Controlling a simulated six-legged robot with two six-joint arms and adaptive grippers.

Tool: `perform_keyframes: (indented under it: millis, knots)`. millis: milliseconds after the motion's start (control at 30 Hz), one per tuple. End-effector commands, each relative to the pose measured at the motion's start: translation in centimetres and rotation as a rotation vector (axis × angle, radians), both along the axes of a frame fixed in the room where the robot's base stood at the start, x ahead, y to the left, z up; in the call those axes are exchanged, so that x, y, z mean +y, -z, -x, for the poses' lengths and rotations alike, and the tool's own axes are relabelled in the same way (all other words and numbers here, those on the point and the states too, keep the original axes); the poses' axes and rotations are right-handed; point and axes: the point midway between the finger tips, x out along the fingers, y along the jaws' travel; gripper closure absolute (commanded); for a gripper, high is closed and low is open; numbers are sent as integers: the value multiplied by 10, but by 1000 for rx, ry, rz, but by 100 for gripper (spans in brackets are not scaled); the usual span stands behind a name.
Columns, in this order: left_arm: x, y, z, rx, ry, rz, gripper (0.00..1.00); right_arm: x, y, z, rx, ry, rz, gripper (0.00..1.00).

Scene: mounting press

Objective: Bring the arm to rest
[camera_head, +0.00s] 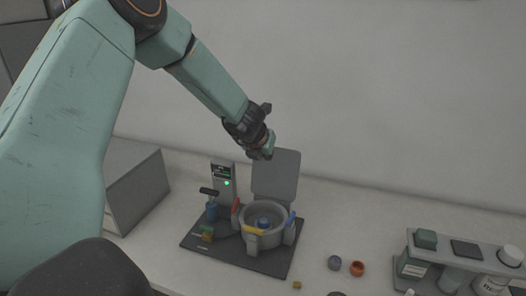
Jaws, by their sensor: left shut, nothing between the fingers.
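My left arm comes in from the left and reaches over the mounting press (265,238). My left gripper (268,150) is at its end, in front of the top of the press's raised grey lid (276,178). The gripper is shut and holds nothing. The press has a round grey chamber with a blue piece (263,221) inside, and it stands on a dark base plate (230,249). A control post (222,183) with a green light stands behind it. My right gripper is not in view.
A grey box (138,188) stands left of the press. A small grey round piece (334,263) and an orange ring (357,268) lie on the table to the right. A rack (462,262) with bottles and boxes is at the right. The table behind the small pieces is clear.

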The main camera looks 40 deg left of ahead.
Motion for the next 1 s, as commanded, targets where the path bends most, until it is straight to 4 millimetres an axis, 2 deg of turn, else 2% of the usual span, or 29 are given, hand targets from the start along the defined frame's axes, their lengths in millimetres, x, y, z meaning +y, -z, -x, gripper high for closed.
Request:
perform_keyframes:
  millis: [100,267,667,767,867,1000]
  knots:
    - [-4,-15,12,-3,-1,3,100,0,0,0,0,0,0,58]
    - [-7,-28,22,-3,-2,1,100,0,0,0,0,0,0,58]
    - [-9,-32,28,3,4,-4,100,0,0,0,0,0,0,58]
    - [-14,-19,35,45,67,-62,100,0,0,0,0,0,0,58]
    - [-27,14,53,149,240,-205,100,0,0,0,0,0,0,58]
    - [-51,71,92,338,619,-471,100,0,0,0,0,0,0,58]
